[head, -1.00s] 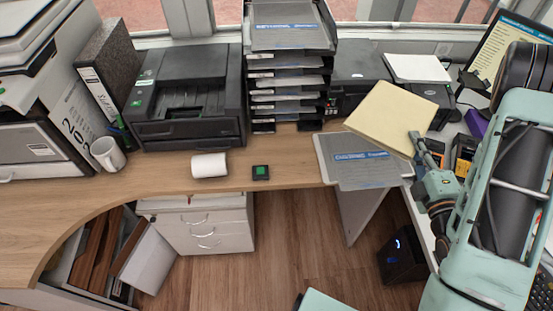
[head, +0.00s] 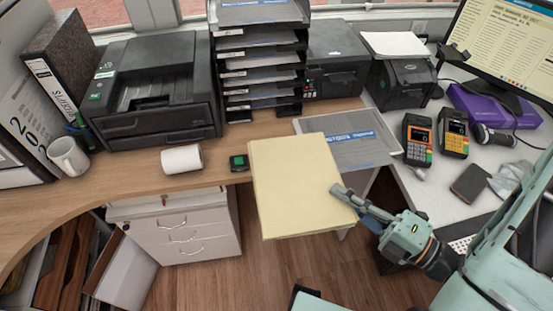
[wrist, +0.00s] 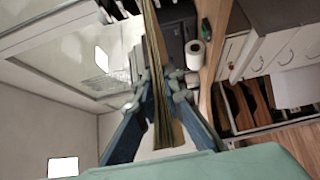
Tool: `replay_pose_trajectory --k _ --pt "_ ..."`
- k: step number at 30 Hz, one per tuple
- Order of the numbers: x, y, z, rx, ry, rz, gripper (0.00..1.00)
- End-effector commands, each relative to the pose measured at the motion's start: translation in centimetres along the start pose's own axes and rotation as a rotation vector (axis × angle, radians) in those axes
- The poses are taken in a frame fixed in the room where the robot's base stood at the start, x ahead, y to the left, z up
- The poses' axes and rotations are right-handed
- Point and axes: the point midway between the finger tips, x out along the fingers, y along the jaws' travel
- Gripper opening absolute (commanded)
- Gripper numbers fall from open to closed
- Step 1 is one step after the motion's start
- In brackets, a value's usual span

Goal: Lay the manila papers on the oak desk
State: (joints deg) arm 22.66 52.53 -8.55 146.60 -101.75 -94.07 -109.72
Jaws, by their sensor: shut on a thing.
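The manila papers (head: 298,190) are a pale yellow stack, held roughly flat in the air in front of the desk's front edge. My gripper (head: 345,195) is shut on their right edge. In the wrist view the stack (wrist: 160,100) shows edge-on between the two fingers (wrist: 160,92). The oak desk (head: 130,185) is a wood-topped counter running from the left to the middle. The stack hides part of the desk's edge and part of a grey tray.
On the desk stand a black printer (head: 150,90), a tray tower (head: 262,70), a white mug (head: 68,157), a paper roll (head: 182,159) and a small green-topped box (head: 239,162). A grey tray (head: 350,140) lies right of the papers. Card terminals (head: 417,140) stand on the white counter.

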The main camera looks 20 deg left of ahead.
Motion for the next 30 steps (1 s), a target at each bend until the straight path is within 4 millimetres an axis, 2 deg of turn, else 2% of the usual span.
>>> replay_pose_trajectory --k 5,15,30 --pt "0.6 -0.8 0.5 -0.004 0.002 0.000 0.00" --pt "3.6 -2.8 3.1 -0.006 0.002 0.001 0.00" --pt "5.2 -3.8 4.5 -0.005 0.001 0.001 0.00"
